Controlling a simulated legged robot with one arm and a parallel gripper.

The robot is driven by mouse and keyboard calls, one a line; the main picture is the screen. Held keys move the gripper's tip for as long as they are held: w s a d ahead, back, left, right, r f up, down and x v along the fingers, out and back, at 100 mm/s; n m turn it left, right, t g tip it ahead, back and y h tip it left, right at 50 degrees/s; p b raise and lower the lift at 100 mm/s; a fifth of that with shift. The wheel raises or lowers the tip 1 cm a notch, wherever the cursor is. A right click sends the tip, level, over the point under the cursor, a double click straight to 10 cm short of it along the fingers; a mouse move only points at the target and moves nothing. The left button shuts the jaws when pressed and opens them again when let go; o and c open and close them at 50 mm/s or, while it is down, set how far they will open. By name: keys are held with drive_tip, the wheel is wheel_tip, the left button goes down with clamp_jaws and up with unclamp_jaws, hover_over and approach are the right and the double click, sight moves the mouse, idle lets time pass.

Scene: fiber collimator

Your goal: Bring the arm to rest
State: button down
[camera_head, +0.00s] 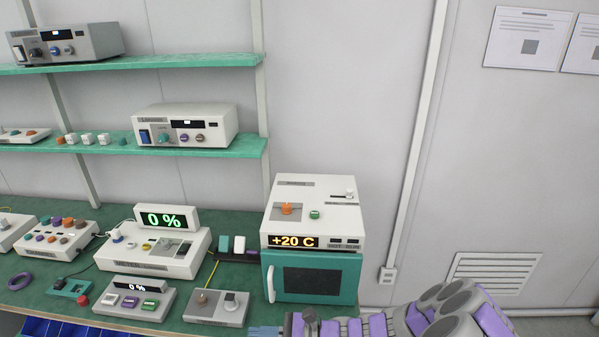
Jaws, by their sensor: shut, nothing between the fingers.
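My arm, in purple and grey, lies low along the bottom edge at the lower right, in front of the oven-like unit. My gripper (266,331) is at the arm's left end, cut by the bottom edge of the view. It is shut with nothing in it and points left, near the front edge of the bench. The rounded grey joints of my arm rise at the right, and the lower part of the arm is out of view.
The unit (313,232) reading +20 C stands close behind my gripper. Left of it on the green bench (75,206) are a meter (150,256) reading 0 %, small control boxes and a purple ring (19,281). Shelves (200,147) hold instruments.

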drive_tip(key=s+a+r+n+g+h, duration=0.1)
drive_tip(key=s+r+n+g+h, duration=0.55)
drive_tip(key=s+r+n, duration=0.65)
drive_tip(key=s+d+n+t+h, duration=0.1)
drive_tip(key=s+d+h, duration=0.3)
drive_tip(key=d, duration=0.3)
drive_tip(key=s+d+n+t+h, duration=0.1)
drive_tip(key=s+d+h, duration=0.2)
drive_tip(key=s+d, duration=0.2)
drive_tip(key=s+d+r+n+t+h, duration=0.1)
drive_tip(key=s+d+h, duration=0.3)
drive_tip(key=d, duration=0.7)
drive_tip(key=shift+s+d+t+h, duration=0.25)
drive_tip(key=shift+s+t+h, duration=0.1)
drive_tip(key=shift+s+t, duration=0.25)
drive_tip(key=shift+d, duration=0.25)
